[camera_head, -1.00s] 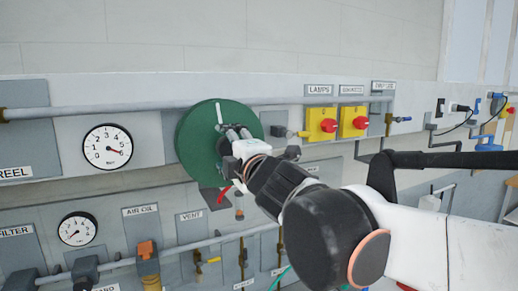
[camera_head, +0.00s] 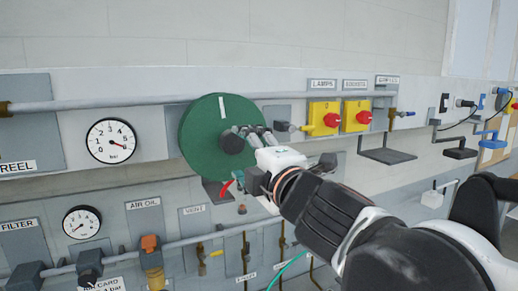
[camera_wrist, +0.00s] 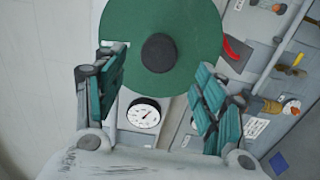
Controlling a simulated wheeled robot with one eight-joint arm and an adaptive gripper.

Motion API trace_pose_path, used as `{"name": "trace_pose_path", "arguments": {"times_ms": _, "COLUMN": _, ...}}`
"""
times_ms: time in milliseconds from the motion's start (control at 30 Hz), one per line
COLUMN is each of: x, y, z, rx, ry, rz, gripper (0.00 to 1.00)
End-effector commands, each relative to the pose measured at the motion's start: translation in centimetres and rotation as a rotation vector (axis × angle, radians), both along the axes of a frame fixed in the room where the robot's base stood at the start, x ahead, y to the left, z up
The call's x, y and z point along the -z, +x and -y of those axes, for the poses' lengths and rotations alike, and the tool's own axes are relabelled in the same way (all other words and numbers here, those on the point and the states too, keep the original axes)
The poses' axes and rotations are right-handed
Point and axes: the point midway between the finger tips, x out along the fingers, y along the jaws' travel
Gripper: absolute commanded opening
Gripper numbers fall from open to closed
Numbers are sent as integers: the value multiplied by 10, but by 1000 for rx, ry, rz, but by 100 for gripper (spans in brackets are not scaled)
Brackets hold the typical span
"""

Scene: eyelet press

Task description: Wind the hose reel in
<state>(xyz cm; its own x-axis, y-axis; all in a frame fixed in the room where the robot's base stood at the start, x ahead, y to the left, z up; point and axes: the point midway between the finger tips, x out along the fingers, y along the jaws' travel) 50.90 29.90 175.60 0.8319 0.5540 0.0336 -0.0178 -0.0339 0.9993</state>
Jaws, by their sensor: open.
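The hose reel is a green disc (camera_head: 203,128) with a dark round hub (camera_head: 232,144) and a short white mark (camera_head: 222,107) near its top edge. It stands on the wall panel, and the disc also fills the top of the wrist view (camera_wrist: 200,35). My gripper (camera_head: 252,134) is in front of the reel's right half, near the hub. In the wrist view my gripper (camera_wrist: 158,78) has its fingers spread wide with nothing between them, and the hub (camera_wrist: 159,53) lies ahead of the gap. I cannot see any hose on the reel.
A pressure gauge (camera_head: 110,141) is left of the reel. A red lever (camera_head: 225,191) hangs just below it. A grey pipe (camera_head: 90,105) runs across the panel. Yellow switches with red knobs (camera_head: 332,120) are to the right, and valves and a second gauge (camera_head: 82,226) are below.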

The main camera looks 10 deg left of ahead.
Motion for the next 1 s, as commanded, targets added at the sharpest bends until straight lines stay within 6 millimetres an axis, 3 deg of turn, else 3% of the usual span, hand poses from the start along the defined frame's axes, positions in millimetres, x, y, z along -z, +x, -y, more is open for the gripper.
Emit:
{"name": "trace_pose_path", "arguments": {"times_ms": 300, "x": 1, "y": -23, "z": 15, "rx": 0, "ry": -2, "rz": 1, "gripper": 64}}
{"name": "trace_pose_path", "arguments": {"times_ms": 767, "x": 5, "y": -25, "z": 18, "rx": -1, "ry": -23, "rz": 18, "gripper": 64}}
{"name": "trace_pose_path", "arguments": {"times_ms": 867, "x": 19, "y": -27, "z": 22, "rx": -3, "ry": -138, "rz": 104, "gripper": 64}}
{"name": "trace_pose_path", "arguments": {"times_ms": 1000, "x": 63, "y": -34, "z": 33, "rx": -18, "ry": -491, "rz": 358, "gripper": 64}}
